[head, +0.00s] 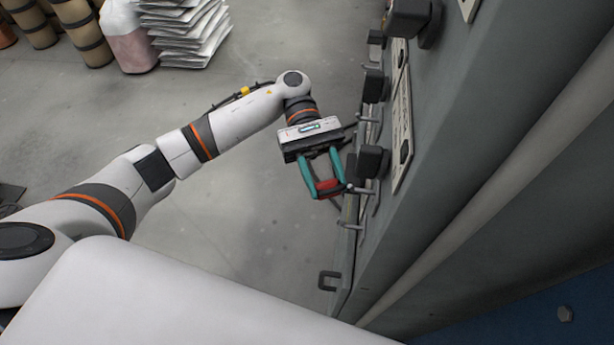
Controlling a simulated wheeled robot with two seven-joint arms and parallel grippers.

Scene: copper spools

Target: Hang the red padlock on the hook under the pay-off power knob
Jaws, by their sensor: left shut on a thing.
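My left gripper (327,189) has teal fingers and is shut on the red padlock (328,185). Only a small red part of the padlock shows between the fingertips; its shackle is hard to make out. The gripper is close to the left of the grey cabinet's panel, beside a black knob (373,161) with a metal hook (360,190) below it. The padlock appears very near this hook; I cannot tell whether they touch. The knob labels are not legible, so I cannot tell which is pay-off power. My right gripper is out of view.
More black knobs (375,86) and hooks sit along the grey cabinet (450,150). Another hook (350,226) and a dark handle (328,281) are lower down. Stacked sheets (190,35) and spools (82,30) stand far at the upper left. The floor between is clear.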

